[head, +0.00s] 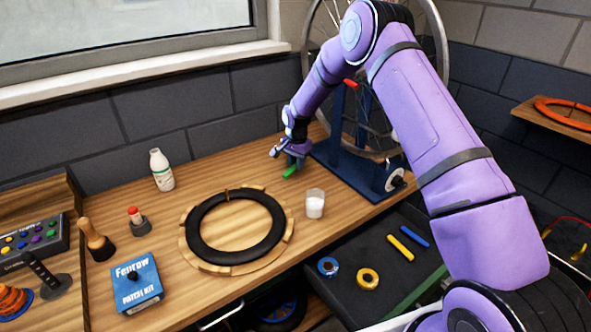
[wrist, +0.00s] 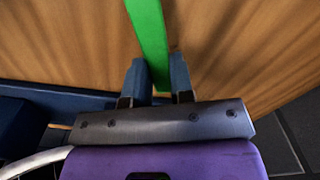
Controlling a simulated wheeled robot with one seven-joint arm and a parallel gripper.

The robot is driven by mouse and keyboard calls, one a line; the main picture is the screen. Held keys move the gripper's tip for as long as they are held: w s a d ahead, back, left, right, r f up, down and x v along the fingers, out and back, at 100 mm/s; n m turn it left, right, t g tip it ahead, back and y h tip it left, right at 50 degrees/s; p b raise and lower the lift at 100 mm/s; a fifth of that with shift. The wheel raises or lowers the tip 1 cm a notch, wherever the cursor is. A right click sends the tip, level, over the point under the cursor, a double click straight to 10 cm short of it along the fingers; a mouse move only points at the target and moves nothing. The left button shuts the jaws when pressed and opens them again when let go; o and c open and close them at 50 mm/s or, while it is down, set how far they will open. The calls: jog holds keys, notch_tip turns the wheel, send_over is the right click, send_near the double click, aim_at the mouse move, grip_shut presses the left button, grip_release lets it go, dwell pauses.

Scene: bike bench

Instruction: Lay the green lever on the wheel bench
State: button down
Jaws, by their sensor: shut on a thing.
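The green lever (head: 291,171) is at the tips of my gripper (head: 287,156), over the back part of the wheel bench (head: 240,146), left of the blue wheel stand. In the wrist view the green lever (wrist: 149,40) sticks out from between the two fingers of my gripper (wrist: 154,78), which are shut on it. Wooden bench top shows behind it. I cannot tell whether the lever touches the bench top.
The blue wheel stand (head: 345,165) with a wheel is close at the right. A white-filled cup (head: 315,204) and a black tyre (head: 237,259) on a wooden ring are nearer. A white bottle (head: 161,170) stands at left. Bare wood lies between bottle and gripper.

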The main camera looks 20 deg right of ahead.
jog(key=shift+f, duration=1.45)
jog(key=c, duration=1)
grip_release()
jog(key=shift+f, duration=0.1)
